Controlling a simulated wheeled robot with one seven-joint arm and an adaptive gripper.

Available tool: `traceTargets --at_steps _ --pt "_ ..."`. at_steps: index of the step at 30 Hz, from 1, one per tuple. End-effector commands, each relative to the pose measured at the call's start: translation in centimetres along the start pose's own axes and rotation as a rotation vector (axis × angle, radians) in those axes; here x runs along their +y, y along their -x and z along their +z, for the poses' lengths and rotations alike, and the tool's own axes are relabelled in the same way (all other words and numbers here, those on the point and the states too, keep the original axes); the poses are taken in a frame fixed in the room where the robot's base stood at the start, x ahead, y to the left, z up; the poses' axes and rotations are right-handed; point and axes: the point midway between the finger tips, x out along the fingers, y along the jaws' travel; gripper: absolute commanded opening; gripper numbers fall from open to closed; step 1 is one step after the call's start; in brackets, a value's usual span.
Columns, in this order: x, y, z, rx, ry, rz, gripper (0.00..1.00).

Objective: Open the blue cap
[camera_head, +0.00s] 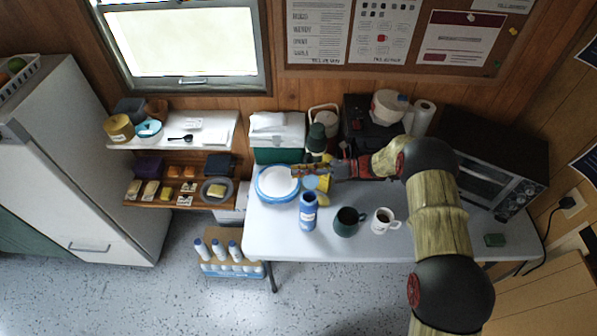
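A blue bottle (308,216) with a pale label stands upright near the front edge of the white table. A blue cap (309,198) shows at its top; I cannot tell whether it is open or closed. A small grey-blue disc (312,182) shows just behind the bottle, beside a yellow thing; I cannot tell what it belongs to. My gripper (306,171) reaches in from the right, behind and above the bottle in the picture. It appears apart from the cap. Its fingers are too small and cluttered to show whether they are open or shut.
The white table (340,246) also holds a dark green mug (347,221), a white mug (382,220), stacked plates (277,183), a green cooler box (277,138) and a microwave (484,172). A crate of several bottles (230,262) stands on the floor. The table's front right is mostly clear.

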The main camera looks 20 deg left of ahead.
Motion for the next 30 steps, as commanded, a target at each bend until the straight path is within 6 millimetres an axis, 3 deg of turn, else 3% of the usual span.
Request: traceTargets --at_steps 23,30 --pt "-0.53 0.02 0.15 -0.001 -0.097 0.019 0.00" --pt "-0.54 0.01 0.12 -0.001 -0.097 0.018 0.10"
